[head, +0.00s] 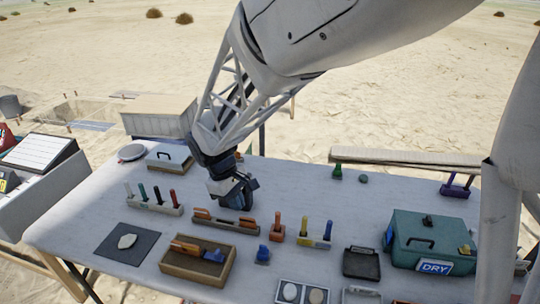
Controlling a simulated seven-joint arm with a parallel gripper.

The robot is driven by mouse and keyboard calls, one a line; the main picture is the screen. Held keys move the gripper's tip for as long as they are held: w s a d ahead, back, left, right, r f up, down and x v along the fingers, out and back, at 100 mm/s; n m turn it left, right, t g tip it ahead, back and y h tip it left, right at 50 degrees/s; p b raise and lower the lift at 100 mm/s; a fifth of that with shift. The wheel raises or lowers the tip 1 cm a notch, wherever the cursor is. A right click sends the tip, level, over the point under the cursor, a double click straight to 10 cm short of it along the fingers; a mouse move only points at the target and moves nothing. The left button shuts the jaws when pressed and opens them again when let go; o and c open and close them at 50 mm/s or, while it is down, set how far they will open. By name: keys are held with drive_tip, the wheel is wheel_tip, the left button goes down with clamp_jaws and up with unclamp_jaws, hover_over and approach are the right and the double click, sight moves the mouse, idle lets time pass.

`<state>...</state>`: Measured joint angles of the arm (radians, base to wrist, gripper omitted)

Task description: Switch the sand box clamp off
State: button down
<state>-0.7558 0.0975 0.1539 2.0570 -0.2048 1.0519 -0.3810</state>
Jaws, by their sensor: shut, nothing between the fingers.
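A shallow wooden box (171,269) with a brown inside, which looks like the sand box, sits on the near left part of the table. In it lie an orange piece (187,247) and a blue piece (213,255) at its right end. These may be the clamp, but its switch state is too small to tell. My gripper (236,204) points down behind the box, beyond a rack (233,224) with orange-handled tools. The gripper is dark, shut and empty, and apart from the box. Its fingertips are hard to make out.
A grey mat (110,249) with a pale stone lies left of the box. A rack of colored tools (168,208) stands behind it. A blue item (262,254) and an orange block (277,236) stand to the right. A green case labeled DRY (403,254) is farther right.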

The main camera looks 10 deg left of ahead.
sight(217, 252)
drive_tip(key=s+a+f+n, duration=0.1)
drive_tip(key=a+f, duration=0.2)
drive_tip(key=a, duration=0.3)
drive_tip(key=s+a+f+n+h, duration=0.1)
drive_tip(key=s+a+f+n, duration=0.1)
drive_tip(key=a+f, duration=0.2)
drive_tip(key=a, duration=0.3)
drive_tip(key=shift+s+f+n, duration=0.25)
drive_tip(key=shift+s+n, duration=0.05)
drive_tip(key=shift+f, duration=0.1)
drive_tip(key=shift+x, duration=4.95)
drive_tip(key=shift+w+d, duration=0.15)
drive_tip(key=shift+d, duration=0.1)
drive_tip(key=shift+d, duration=0.85)
